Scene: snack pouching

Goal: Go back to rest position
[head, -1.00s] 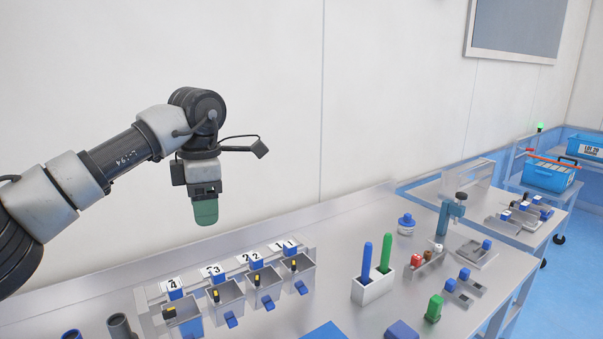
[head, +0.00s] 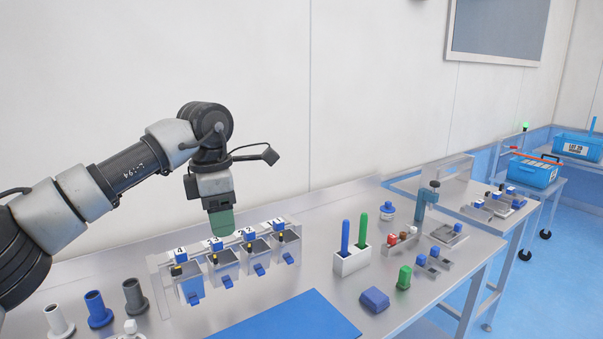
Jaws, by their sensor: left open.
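My left gripper (head: 222,226) hangs from the left arm, pointing down, with green fingertips. It is above and in front of the row of numbered bins (head: 194,290) as seen in the head view, and its tip overlaps the bins' back rail in the picture. I see nothing held in it. The gap between its fingers does not show from this side. My right gripper is not in view.
The steel table (head: 330,290) carries a blue mat (head: 290,318), a white holder (head: 351,263) with a blue and a green stick, a blue block (head: 375,299) and a green piece (head: 404,277). Upright cylinders (head: 97,308) stand at front left. Free air lies above the table.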

